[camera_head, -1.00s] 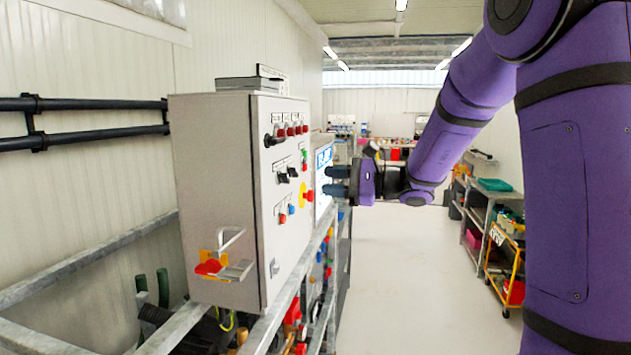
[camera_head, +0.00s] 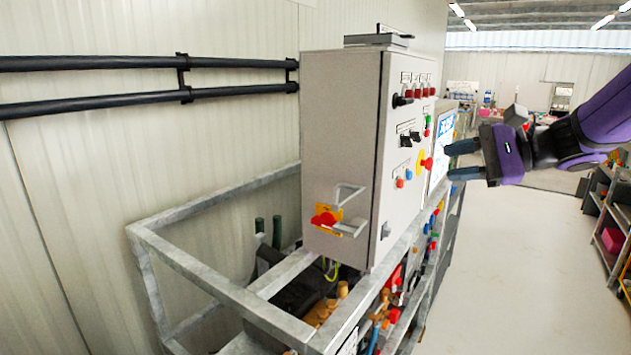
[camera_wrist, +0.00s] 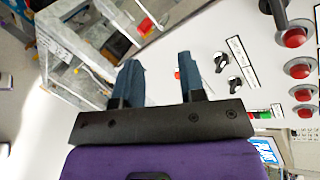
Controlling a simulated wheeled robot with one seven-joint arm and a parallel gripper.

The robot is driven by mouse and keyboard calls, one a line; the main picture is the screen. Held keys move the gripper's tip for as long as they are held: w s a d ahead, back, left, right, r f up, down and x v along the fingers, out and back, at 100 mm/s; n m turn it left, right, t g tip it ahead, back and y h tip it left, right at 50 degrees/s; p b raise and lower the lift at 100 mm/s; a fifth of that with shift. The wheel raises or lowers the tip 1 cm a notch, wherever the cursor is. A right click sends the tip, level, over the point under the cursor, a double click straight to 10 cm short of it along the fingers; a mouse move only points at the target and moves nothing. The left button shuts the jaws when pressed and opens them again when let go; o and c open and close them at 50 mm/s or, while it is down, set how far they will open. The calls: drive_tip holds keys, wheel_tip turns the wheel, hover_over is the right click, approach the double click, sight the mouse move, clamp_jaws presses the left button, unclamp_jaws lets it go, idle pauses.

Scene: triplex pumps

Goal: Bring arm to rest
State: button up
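My gripper (camera_head: 460,161) is at the right in the head view, beside the front of the grey control cabinet (camera_head: 338,130). Its two dark fingers point left toward the panel and are spread apart with nothing between them. In the wrist view the gripper (camera_wrist: 158,75) also shows its two fingers apart and empty. The panel face with black knobs (camera_wrist: 228,72) and red buttons (camera_wrist: 300,68) lies beyond the fingers. I cannot tell how far the fingertips are from the panel. My purple arm reaches in from the right edge.
The cabinet stands on a metal frame (camera_head: 190,262) with hoses and valves inside. A red-and-yellow switch (camera_head: 325,218) with a metal bracket sits on its side. Black pipes (camera_head: 120,104) run along the left wall. The floor (camera_head: 510,270) to the right is clear, with shelves (camera_head: 610,225) beyond.

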drive_tip(key=s+a+f+n+g+h, duration=0.25)
drive_tip(key=s+n+h, duration=0.3)
drive_tip(key=s, duration=0.75)
drive_tip(key=s+d+f+n+t+h, duration=0.1)
drive_tip(key=s+d+n+t+h, duration=0.1)
drive_tip(key=s+d+n+h, duration=0.4)
drive_tip(key=s+h, duration=0.2)
drive_tip(key=s, duration=0.2)
drive_tip(key=shift+d+f, duration=0.15)
drive_tip(key=shift+d, duration=0.15)
drive_tip(key=shift+c, duration=0.2)
clamp_jaws()
idle(1.7)
